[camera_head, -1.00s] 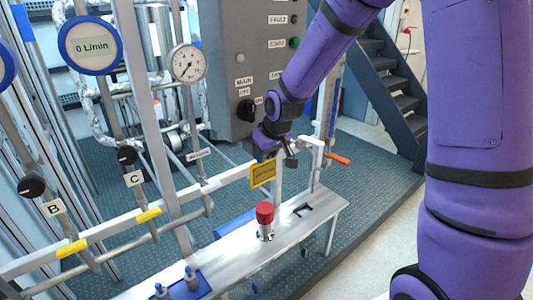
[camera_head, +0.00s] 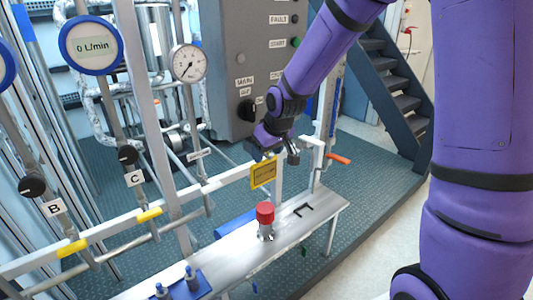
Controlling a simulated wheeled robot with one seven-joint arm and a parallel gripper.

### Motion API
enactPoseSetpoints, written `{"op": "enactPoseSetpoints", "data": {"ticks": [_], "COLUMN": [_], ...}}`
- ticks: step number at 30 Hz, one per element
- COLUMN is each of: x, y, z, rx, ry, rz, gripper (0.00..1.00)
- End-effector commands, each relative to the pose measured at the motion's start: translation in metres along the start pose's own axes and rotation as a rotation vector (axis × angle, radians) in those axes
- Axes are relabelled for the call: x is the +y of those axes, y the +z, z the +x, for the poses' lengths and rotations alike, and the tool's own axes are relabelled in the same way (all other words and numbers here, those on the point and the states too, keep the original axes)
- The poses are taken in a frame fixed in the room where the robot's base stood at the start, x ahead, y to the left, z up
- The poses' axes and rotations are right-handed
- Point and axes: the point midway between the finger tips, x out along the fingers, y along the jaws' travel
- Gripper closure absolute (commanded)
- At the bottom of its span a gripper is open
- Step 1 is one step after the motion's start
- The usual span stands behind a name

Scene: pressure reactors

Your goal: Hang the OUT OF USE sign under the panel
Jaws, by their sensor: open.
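The yellow sign (camera_head: 263,173) hangs upright just below the grey panel (camera_head: 238,60), in front of the white rail; its lettering is too small to read. My gripper (camera_head: 278,158) is just above and beside the sign, with its fingers open. One finger shows at the right, apart from the sign. The sign's top edge and whatever holds it up are partly hidden by the gripper.
A metal bench (camera_head: 300,222) with a red-capped fitting (camera_head: 265,215) stands below the sign. An orange-handled valve (camera_head: 338,158) is right of my gripper. Blue stairs (camera_head: 395,95) are behind.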

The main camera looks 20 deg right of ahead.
Motion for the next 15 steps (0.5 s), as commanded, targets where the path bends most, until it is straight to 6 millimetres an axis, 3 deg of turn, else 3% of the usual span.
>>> {"op": "enactPoseSetpoints", "data": {"ticks": [15], "x": [0.001], "y": [0.0], "z": [-0.082], "rx": [0.002], "ry": [0.002], "rz": [0.002], "gripper": [0.37]}}
